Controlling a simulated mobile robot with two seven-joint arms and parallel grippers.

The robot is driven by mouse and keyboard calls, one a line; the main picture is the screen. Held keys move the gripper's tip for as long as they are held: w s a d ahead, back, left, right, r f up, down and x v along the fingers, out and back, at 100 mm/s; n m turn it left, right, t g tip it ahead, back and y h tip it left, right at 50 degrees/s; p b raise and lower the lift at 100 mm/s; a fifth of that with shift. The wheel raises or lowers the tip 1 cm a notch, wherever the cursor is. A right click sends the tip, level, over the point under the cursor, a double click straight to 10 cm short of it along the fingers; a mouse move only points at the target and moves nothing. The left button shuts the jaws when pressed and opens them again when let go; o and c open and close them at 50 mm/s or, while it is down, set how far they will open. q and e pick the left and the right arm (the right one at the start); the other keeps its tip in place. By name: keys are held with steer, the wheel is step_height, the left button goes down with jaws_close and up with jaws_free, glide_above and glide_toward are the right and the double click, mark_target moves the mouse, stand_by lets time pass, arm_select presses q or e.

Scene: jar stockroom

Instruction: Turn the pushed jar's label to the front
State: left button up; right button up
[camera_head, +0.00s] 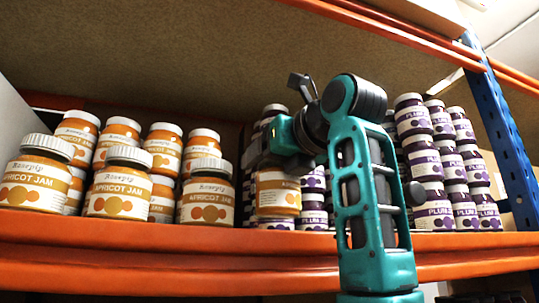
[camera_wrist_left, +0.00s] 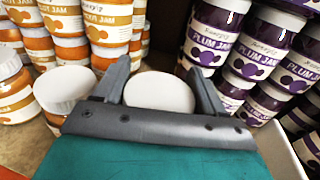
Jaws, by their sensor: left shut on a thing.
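The jar in my left gripper (camera_head: 281,150) is an apricot jam jar (camera_head: 278,198) at the right end of the front apricot row. It stands upright by the shelf's front edge. My right gripper is in neither view.
Several apricot jam jars (camera_head: 207,193) stand to the left, some stacked. Stacked plum jam jars (camera_head: 427,163) stand behind and to the right. The orange shelf beam (camera_head: 150,245) runs along the front, and a blue upright (camera_head: 500,130) stands at the right.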

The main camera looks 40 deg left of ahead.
mark_target(273, 179)
arm_select(q)
steer(key=shift+f, duration=1.2)
steer(key=shift+w+m+t, duration=0.1)
steer(key=shift+m+t, duration=0.3)
steer(key=shift+t, duration=0.2)
steer(key=shift+d+r+m+t+h, duration=0.1)
steer(key=shift+m+t+h, duration=0.3)
steer(key=shift+t+h, duration=0.1)
steer(key=shift+f+b, duration=0.3)
steer(key=o, duration=1.8)
steer(key=shift+o, duration=0.2)
steer(key=shift+f, duration=0.1)
steer(key=b+v, duration=0.1)
steer(key=v, duration=1.1)
steer(key=shift+d, duration=0.4)
